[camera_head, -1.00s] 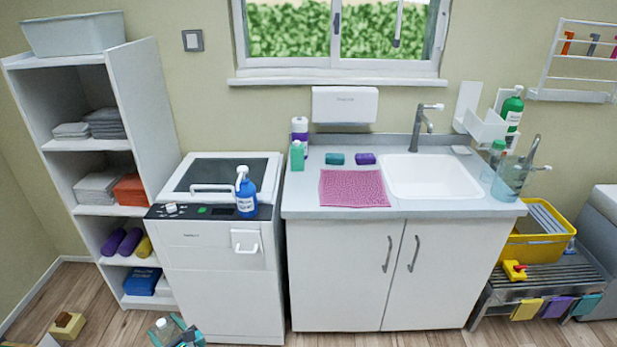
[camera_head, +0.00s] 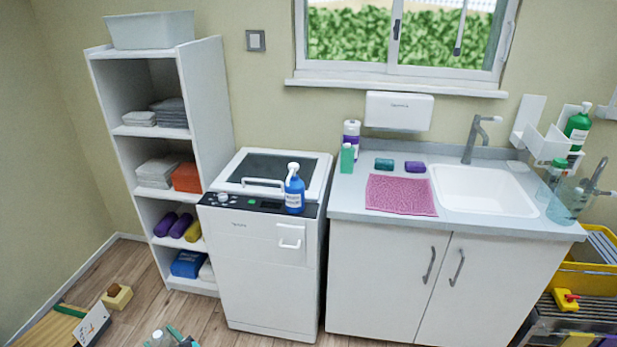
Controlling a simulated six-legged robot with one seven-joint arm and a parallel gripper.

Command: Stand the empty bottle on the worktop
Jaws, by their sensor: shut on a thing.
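My gripper (camera_head: 178,338) shows only in part at the bottom edge of the head view, with teal fingers. It is shut on a clear bottle (camera_head: 159,339) with a pale top; most of the bottle is cut off by the frame. The bottle is low, in front of the floor and left of the white machine. The worktop (camera_head: 450,216) is the light grey counter at the right, above white cabinet doors. It is well away from my gripper. A pink mat (camera_head: 401,195) lies on it, left of the sink (camera_head: 483,190).
A green bottle (camera_head: 347,158), a white-and-purple bottle (camera_head: 351,134) and two sponges stand at the worktop's back. A blue spray bottle (camera_head: 294,194) stands on the white machine (camera_head: 262,265). A shelf (camera_head: 216,100) stands left. A small block (camera_head: 117,298) lies on the floor.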

